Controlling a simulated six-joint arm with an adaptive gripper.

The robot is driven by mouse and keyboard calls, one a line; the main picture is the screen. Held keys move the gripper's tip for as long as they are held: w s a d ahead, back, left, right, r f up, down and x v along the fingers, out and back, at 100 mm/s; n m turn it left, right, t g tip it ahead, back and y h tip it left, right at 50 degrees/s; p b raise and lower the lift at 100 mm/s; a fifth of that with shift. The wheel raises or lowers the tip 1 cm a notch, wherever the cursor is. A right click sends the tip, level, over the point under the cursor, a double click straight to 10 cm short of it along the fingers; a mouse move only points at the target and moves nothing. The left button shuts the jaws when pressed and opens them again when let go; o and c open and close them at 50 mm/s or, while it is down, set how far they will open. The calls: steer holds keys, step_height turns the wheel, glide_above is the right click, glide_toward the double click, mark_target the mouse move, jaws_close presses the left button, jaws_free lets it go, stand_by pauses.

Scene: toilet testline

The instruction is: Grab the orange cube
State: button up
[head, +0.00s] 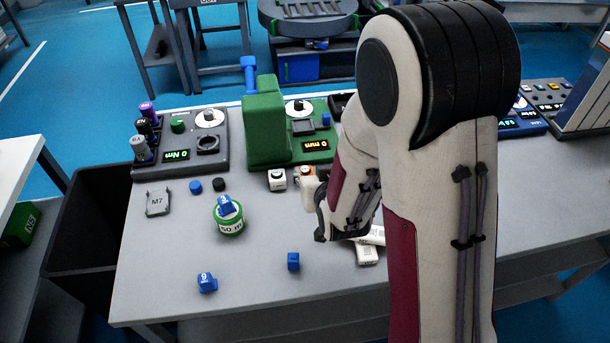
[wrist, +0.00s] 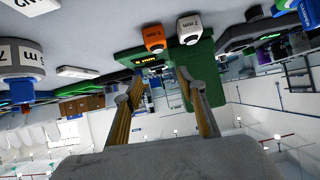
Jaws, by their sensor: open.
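The orange cube (wrist: 154,39) shows in the wrist view at the upper middle, with a white label side. It sits beside a white cube (wrist: 189,30). In the head view the orange cube (head: 306,171) is mostly hidden behind my arm, near the front of the green test device. My gripper (wrist: 159,77) is open, with nothing between its fingers. In the wrist view both cubes appear above the fingertips, apart from them. In the head view my wrist covers much of this area, and the fingers cannot be made out clearly.
The green device (head: 267,131) stands behind the cubes. A white cube (head: 277,179) is left of the orange one. A green-and-white roll (head: 229,218) with a blue piece on top and two blue pieces (head: 293,261) stand further left and front.

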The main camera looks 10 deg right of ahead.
steer(key=shift+t, duration=0.5)
steer(key=f, duration=0.4)
steer(key=shift+w+a, duration=0.1)
steer(key=shift+w, duration=0.2)
steer(key=shift+s+a+f+t, duration=0.15)
steer(key=shift+f+t, duration=0.25)
steer(key=shift+f, duration=0.95)
steer(key=shift+x, duration=1.3)
steer(key=shift+x, duration=2.6)
steer(key=shift+r, duration=0.15)
steer(key=c, duration=0.9)
